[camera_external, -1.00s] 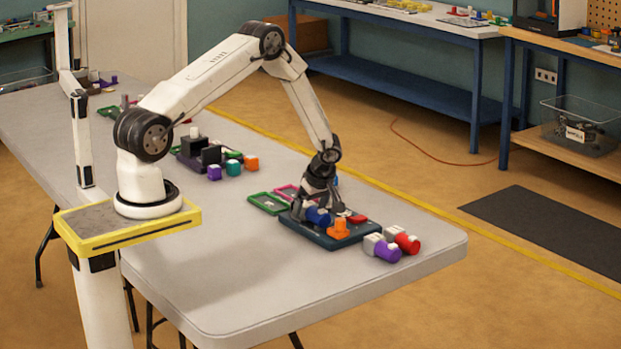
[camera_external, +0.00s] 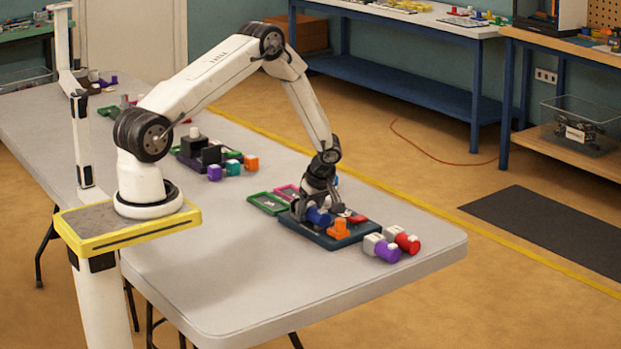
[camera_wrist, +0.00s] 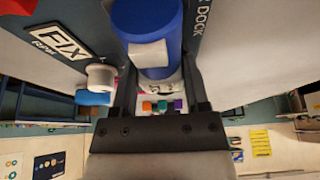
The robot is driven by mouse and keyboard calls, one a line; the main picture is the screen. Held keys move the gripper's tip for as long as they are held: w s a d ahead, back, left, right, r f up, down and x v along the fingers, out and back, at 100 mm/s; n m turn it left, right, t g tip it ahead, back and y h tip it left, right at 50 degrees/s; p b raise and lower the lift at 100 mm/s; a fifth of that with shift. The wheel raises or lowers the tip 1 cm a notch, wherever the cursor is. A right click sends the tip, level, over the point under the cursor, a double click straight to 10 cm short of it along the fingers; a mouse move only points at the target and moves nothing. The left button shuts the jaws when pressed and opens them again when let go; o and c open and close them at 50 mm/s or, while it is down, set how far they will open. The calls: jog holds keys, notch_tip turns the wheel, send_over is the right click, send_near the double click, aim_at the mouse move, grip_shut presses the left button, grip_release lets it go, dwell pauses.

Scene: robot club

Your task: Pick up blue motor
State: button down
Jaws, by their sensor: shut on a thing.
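The blue motor (camera_external: 318,216) is a short blue cylinder with a pale end, over the dark blue tray (camera_external: 318,238) on the table. In the wrist view the motor (camera_wrist: 155,30) sits between the two dark fingers of my gripper (camera_wrist: 158,85), with a white block on its side. My gripper (camera_external: 325,207) in the external view is low over the tray and shut on the motor. I cannot tell whether the motor still touches the tray.
An orange part (camera_external: 339,230) and a red part (camera_external: 357,218) are on the tray beside the motor. Purple (camera_external: 387,251) and red (camera_external: 408,243) motors lie to the right. Green (camera_external: 268,203) and pink (camera_external: 287,192) frames lie behind left. The table's front is clear.

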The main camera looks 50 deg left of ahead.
jog(key=shift+r, duration=0.1)
jog(key=shift+r, duration=0.7)
jog(key=s+d+r, duration=0.3)
jog(key=s+r, duration=0.8)
jog(key=s, duration=0.2)
jog(key=shift+s+r, duration=0.2)
jog(key=shift+s, duration=0.1)
